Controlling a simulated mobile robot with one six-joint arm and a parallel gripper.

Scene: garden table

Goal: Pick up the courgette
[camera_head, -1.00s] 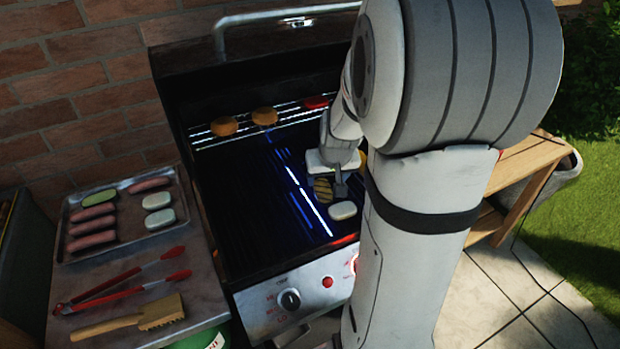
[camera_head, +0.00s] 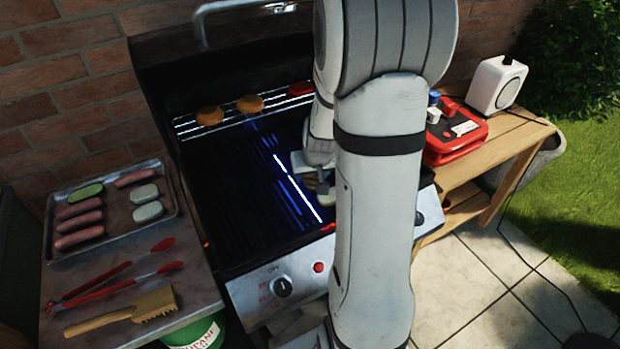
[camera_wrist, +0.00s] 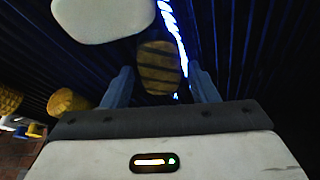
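The courgette (camera_wrist: 160,68) is a yellow-green slice with dark grill stripes, lying on the dark grill. In the wrist view it sits between the two fingertips of my gripper (camera_wrist: 160,75). The fingers are apart, with narrow dark gaps on both sides of the slice, so my gripper is open. In the head view my gripper (camera_head: 322,186) is low over the right part of the grill (camera_head: 225,200), and my arm hides most of what lies there. A green-rimmed slice (camera_head: 86,192) also lies on the metal tray.
A white piece (camera_wrist: 103,18) lies close to the courgette. Yellow-brown pieces (camera_head: 250,104) and a red one (camera_head: 301,88) lie on the rear rack. The tray (camera_head: 165,197), red tongs (camera_head: 120,275) and wooden brush (camera_head: 125,310) are left. A red case (camera_head: 455,140) stands right.

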